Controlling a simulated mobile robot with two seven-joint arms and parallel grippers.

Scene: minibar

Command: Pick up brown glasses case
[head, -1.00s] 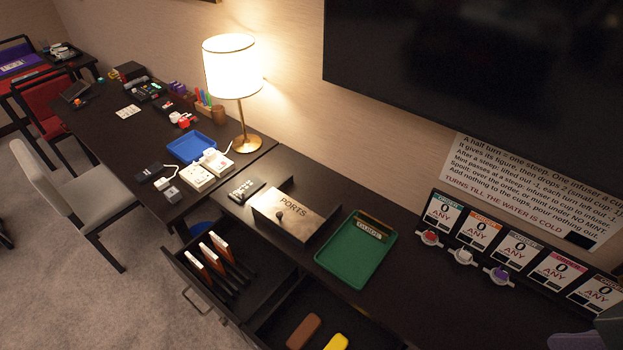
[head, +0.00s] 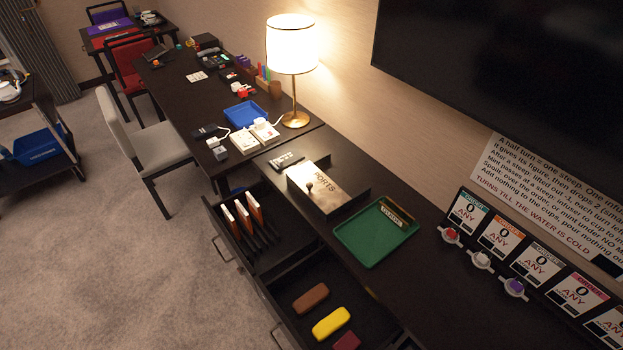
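The brown glasses case (head: 311,298) lies in the open drawer (head: 290,283) at the bottom middle of the head view. It is an oblong with rounded ends. A yellow case (head: 331,323) lies beside it, a little nearer and to the right. A dark red item (head: 347,341) lies past the yellow one, near the lower edge of the picture. Neither of my grippers is in view.
Another open drawer (head: 222,214) holds several upright white-and-orange items. The counter above carries a green tray (head: 345,238) and a metal PORTS box (head: 316,187). A grey chair (head: 155,148) stands at the desk. Carpet (head: 130,285) left of the drawers is clear.

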